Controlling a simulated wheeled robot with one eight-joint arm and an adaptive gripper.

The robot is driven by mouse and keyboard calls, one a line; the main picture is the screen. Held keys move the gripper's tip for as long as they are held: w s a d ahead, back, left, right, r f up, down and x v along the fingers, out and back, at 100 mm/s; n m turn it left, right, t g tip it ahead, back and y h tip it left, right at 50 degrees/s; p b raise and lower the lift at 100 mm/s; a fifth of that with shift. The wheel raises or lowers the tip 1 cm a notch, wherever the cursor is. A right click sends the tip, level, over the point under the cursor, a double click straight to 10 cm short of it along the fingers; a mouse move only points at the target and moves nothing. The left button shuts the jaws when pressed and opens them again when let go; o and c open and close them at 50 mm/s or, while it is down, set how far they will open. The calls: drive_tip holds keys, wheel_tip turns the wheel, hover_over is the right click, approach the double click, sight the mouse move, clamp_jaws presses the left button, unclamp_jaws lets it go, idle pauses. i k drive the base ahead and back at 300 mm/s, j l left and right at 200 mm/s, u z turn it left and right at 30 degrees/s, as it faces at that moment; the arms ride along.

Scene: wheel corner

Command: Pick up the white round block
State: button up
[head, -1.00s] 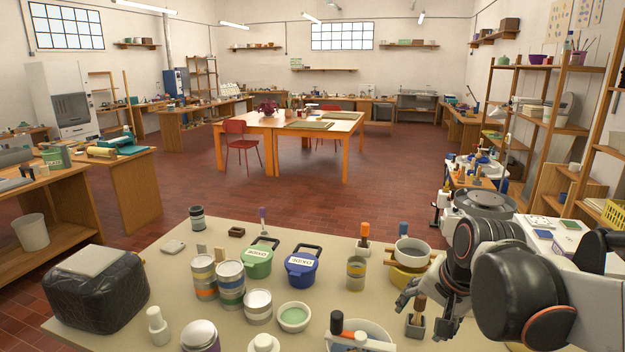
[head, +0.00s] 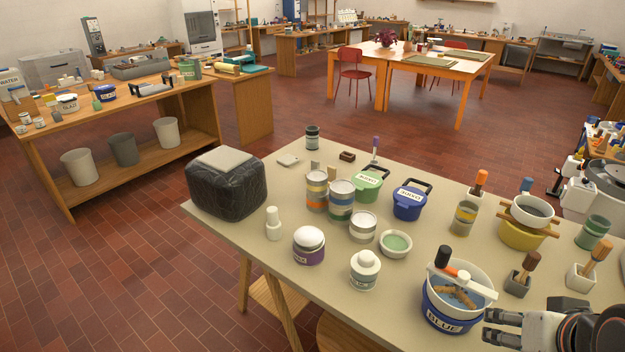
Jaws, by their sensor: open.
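No single thing is plainly the white round block; several white rounded pieces stand on the beige table (head: 215,213). A white dome (head: 309,238) sits on a purple-labelled jar. A white knobbed round piece (head: 367,262) tops another jar. A small white bottle-shaped piece (head: 273,222) stands upright at the table's left front. My gripper (head: 487,327) is at the lower right, open, with its fingers pointing left and nothing seen between them. It is beside the blue bucket labelled BLUE (head: 440,316) and well right of the white pieces.
A dark bag-wrapped block (head: 227,191) stands at the table's left corner. Striped tins (head: 341,206), green (head: 367,187) and blue (head: 409,204) lidded tubs and a pale green bowl (head: 396,243) crowd the middle. A white bowl with tools sits on the BLUE bucket.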

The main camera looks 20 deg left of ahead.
sight(273, 225)
drive_tip(key=u, duration=1.3)
